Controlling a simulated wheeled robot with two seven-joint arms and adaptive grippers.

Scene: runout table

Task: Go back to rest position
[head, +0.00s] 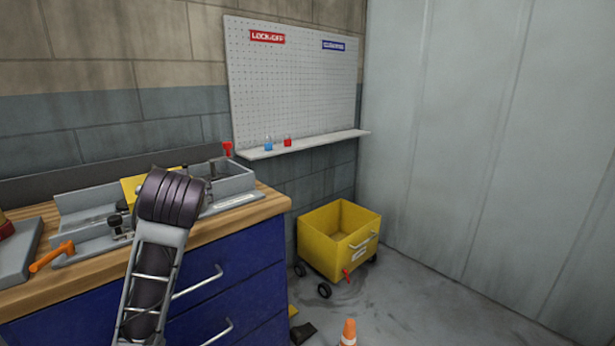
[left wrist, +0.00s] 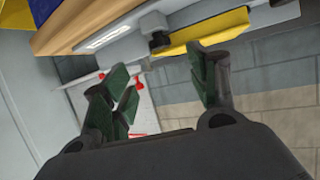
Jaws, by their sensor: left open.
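My left arm rises from the bottom of the head view in front of the workbench, its dark wrist over the grey metal fixture (head: 92,203). The gripper is hidden behind the wrist there. In the left wrist view my left gripper (left wrist: 162,88) is open, its green-padded fingers apart with nothing between them. A yellow piece (head: 130,189) shows beside the wrist at the fixture. It also shows in the left wrist view (left wrist: 203,33), beyond the fingers; I cannot tell how far. My right gripper is in neither view.
The workbench (head: 262,208) has a wooden top and blue drawers with protruding handles. An orange-handled tool (head: 50,257) lies at left. A yellow cart (head: 325,246) and orange cone (head: 348,332) stand on the floor. A wall shelf (head: 310,143) holds blue and red padlocks. Floor at right is clear.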

